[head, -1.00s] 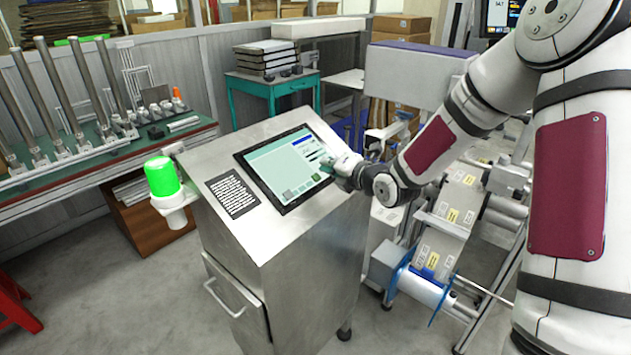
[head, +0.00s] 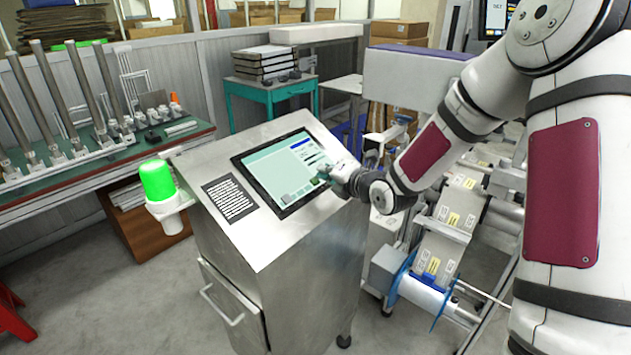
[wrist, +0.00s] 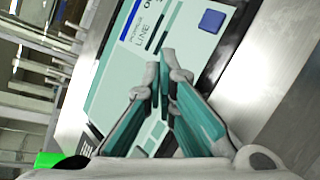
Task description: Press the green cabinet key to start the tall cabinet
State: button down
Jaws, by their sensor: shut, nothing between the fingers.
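A silver console with a sloped top carries the touch screen (head: 272,168). A small dark-green key (head: 315,181) shows near the screen's lower edge, just left of my gripper (head: 338,181). The screen also shows in the wrist view (wrist: 105,97), with a blue square key (wrist: 212,21) beyond my fingertips. My gripper (wrist: 168,58) is shut and empty, its teal fingers pointing across the screen. I cannot tell whether the tips touch it. The fingers hide part of the screen, and I cannot make out the green key in the wrist view. No tall cabinet is identifiable.
A lit green lamp (head: 157,181) stands on the console's left side. A printed label (head: 229,196) lies left of the screen. A machine with a blue-flanged roll (head: 425,290) stands close at right. A bench with upright metal tubes (head: 100,170) is at left. Grey floor is open at lower left.

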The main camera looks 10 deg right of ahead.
jog(key=shift+w+f, duration=0.1)
jog(key=shift+f, duration=0.1)
dwell(0.6)
jog(key=shift+w+a+f+b, duration=0.1)
jog(key=shift+f+b, duration=0.1)
jog(key=shift+b, duration=0.4)
jog(key=shift+w+a+f+b, duration=0.15)
jog(key=shift+f+b, duration=0.25)
jog(key=shift+b, duration=0.1)
dwell(0.8)
jog(key=shift+r, duration=0.1)
jog(key=shift+s+d+r+p, duration=0.25)
jog(key=shift+s+r+p, duration=0.15)
jog(key=shift+r, duration=0.25)
jog(key=shift+r, duration=0.15)
jog(key=shift+s+d+r+p, duration=0.3)
jog(key=shift+r+p, duration=0.15)
jog(key=shift+r, duration=0.25)
jog(key=shift+s+d+r+p, duration=0.2)
jog(key=shift+s+r+p, duration=0.15)
jog(key=shift+r+p, duration=0.25)
jog(key=shift+s+d+r+p, duration=0.25)
jog(key=shift+s+r+p, duration=0.1)
jog(key=shift+r, duration=0.4)
